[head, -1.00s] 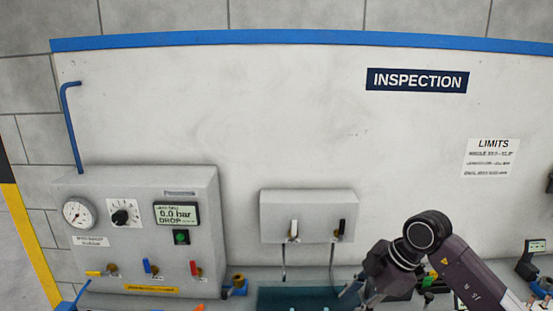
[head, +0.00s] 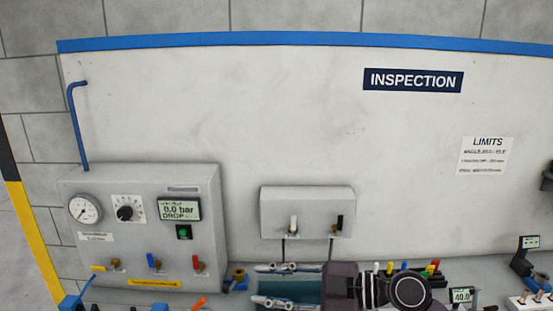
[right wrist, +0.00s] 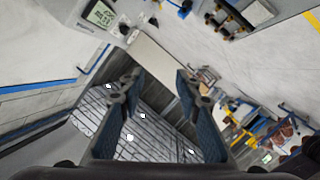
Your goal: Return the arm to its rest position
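My right gripper (head: 262,285) is low in the middle of the head view, its arm folded behind it to the right. Its two fingers point left and stand apart with nothing between them. In the right wrist view the fingers of my right gripper (right wrist: 160,92) are also spread wide and empty. My left gripper and arm are in neither view. I cannot make out a copper tube.
The grey test panel (head: 140,225) with gauge and display stands at the left. A grey valve box (head: 307,212) sits behind my right gripper. A small display (head: 461,295) stands at the lower right.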

